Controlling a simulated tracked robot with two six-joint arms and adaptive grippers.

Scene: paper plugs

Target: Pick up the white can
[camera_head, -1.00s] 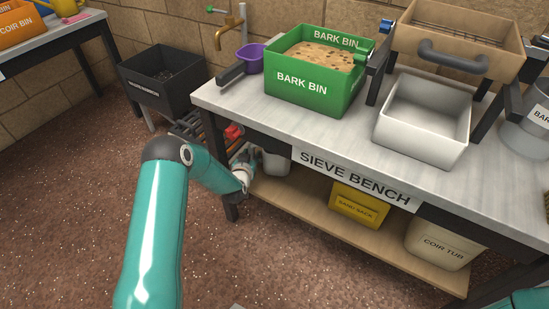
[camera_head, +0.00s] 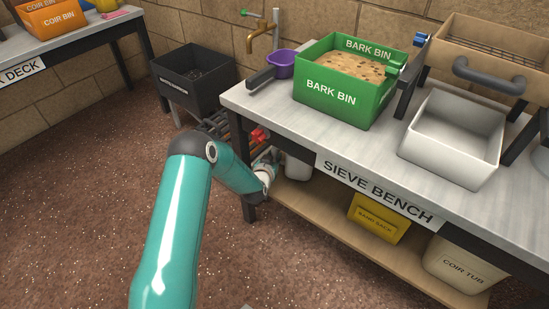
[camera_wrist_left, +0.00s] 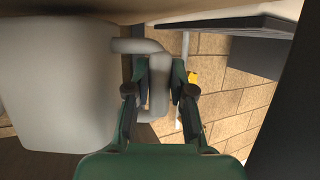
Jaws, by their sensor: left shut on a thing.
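The white can (camera_head: 298,171) stands under the sieve bench at the left end of the lower shelf, partly hidden by the bench top and the label board. In the left wrist view its pale body (camera_wrist_left: 58,85) fills the left side, and a bent grey-white handle runs from it. My left gripper (camera_wrist_left: 160,72) is shut on that handle, with a finger on each side. In the head view the gripper itself is mostly hidden at the end of my teal left arm, beside the can. My right gripper is not in view.
The sieve bench top (camera_head: 390,150) lies above the can, and a dark leg (camera_head: 246,185) stands close to my wrist. A yellow box (camera_head: 378,219) and the coir tub (camera_head: 462,266) sit farther right on the shelf. Open floor (camera_head: 80,210) lies left.

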